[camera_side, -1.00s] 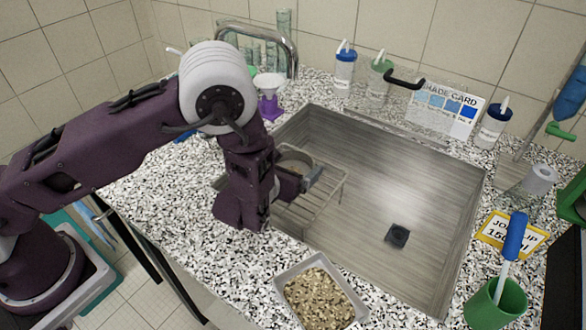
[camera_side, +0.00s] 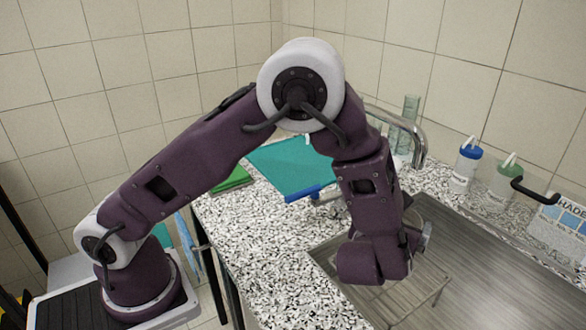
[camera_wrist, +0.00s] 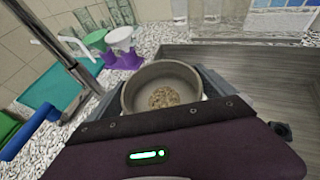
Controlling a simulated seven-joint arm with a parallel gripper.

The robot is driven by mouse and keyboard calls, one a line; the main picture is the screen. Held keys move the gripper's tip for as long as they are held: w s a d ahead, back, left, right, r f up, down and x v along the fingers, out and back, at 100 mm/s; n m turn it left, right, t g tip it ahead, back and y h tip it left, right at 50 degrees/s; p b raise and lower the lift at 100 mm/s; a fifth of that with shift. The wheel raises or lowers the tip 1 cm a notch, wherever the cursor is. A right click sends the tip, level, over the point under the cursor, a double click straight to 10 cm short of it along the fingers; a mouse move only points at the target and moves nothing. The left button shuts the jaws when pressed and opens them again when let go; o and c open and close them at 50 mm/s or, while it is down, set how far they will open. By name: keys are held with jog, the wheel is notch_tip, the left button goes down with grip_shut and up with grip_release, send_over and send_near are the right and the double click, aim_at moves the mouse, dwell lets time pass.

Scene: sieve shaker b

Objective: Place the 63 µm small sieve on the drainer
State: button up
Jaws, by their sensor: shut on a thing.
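My gripper (camera_wrist: 160,88) is shut on a round grey metal sieve (camera_wrist: 158,68), with one finger on each side of it in the wrist view. The sieve looks level, and a small heap of tan grains lies inside. Its label is not legible. In the side view my gripper (camera_side: 424,238) is largely hidden behind my wrist, and little of the sieve shows. The wire drainer (camera_side: 432,290) is in the left end of the sink, below and beside my gripper. I cannot tell whether the sieve touches the drainer.
The steel sink (camera_side: 500,265) extends right, with the tap (camera_side: 418,140) behind. Bottles with blue (camera_side: 467,165) and green (camera_side: 503,180) caps stand by the wall. A teal sheet (camera_side: 290,165) lies at the back left. A purple funnel stand (camera_wrist: 123,58) is beyond the sieve.

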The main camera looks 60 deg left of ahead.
jog(key=w+d+r+m+t+h, duration=0.1)
jog(key=w+d+r+h, duration=0.1)
jog(key=d+r, duration=0.5)
jog(key=w+d+r+m+h, duration=0.15)
jog(key=d+r, duration=0.25)
jog(key=r, duration=0.7)
jog(key=w+a+r, duration=0.2)
jog(key=a+r, duration=0.7)
jog(key=a, duration=0.2)
jog(key=w+a+r, duration=0.2)
jog(key=a+r, duration=0.7)
jog(key=a, duration=0.2)
jog(key=n+g+y, duration=0.5)
jog(key=n+y, duration=0.3)
jog(key=y, duration=0.1)
send_over(294, 169)
notch_tip(294, 169, down, 31)
notch_tip(294, 169, down, 12)
jog(key=shift+w+r, duration=0.1)
jog(key=shift+r, duration=0.15)
